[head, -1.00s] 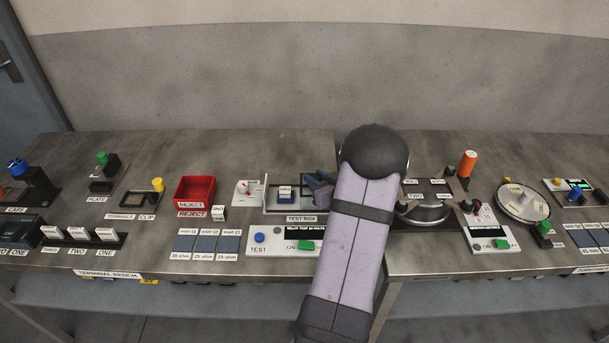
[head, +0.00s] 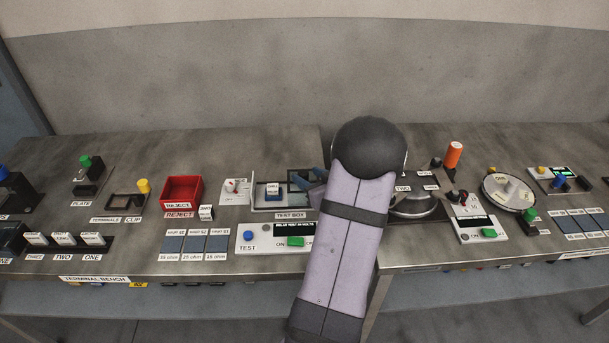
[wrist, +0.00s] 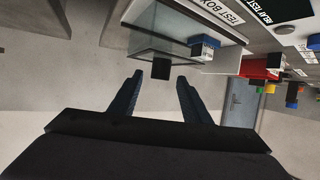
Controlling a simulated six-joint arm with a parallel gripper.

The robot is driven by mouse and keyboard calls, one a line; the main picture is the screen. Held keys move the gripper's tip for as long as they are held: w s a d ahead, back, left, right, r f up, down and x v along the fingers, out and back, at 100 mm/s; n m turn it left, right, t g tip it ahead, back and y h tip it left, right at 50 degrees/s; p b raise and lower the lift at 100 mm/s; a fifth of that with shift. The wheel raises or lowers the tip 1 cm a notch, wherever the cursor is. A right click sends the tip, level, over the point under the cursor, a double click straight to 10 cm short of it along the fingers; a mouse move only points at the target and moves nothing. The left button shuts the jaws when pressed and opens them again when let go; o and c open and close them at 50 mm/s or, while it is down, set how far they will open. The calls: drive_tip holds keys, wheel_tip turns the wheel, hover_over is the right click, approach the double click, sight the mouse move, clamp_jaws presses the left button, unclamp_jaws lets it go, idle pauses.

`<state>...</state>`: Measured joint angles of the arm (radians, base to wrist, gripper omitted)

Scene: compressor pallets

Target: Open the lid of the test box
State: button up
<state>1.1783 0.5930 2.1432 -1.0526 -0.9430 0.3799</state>
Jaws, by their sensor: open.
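The test box (head: 268,208) stands on the bench just left of my arm, with a white and blue block (head: 273,190) in it. In the wrist view its clear panel with a dark edge (wrist: 150,46) is seen close, with a small dark tab (wrist: 160,72) on that edge. A dark frame (head: 291,186) stands at the box's right end in the head view; I cannot tell how far the lid is raised. My gripper (wrist: 159,79) is open and empty, its two fingers apart on either side of the tab. My arm hides part of this area in the head view.
A panel with a green button (head: 296,241) lies in front of the box. A red reject bin (head: 182,190) and a white fixture (head: 236,189) stand to its left. A round device (head: 414,206) is right of my arm. The bench behind the box is clear.

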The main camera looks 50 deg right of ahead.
drive_tip(key=shift+v, duration=1.8)
drive_tip(key=shift+w+a, duration=0.1)
drive_tip(key=w+a+n+g+p, duration=0.1)
drive_tip(key=w+a+g, duration=0.15)
drive_tip(key=a, duration=0.55)
drive_tip(key=w+a+n+g+p, duration=0.15)
drive_tip(key=a+g, duration=0.25)
drive_tip(key=a, duration=0.4)
drive_tip(key=s+a+n+g+y+p, duration=0.1)
drive_tip(key=s+a+g+y, duration=0.15)
drive_tip(key=s+a, duration=0.65)
drive_tip(key=s+a+g+y+p, duration=0.15)
drive_tip(key=s+a+g, duration=0.3)
drive_tip(key=a, duration=0.85)
wheel_tip(320, 180, down, 8)
drive_tip(key=b, duration=0.9)
drive_tip(key=shift+s+f+b, duration=0.2)
drive_tip(key=shift+s+b, duration=0.1)
drive_tip(key=shift+s, duration=0.1)
drive_tip(key=shift+t, duration=0.25)
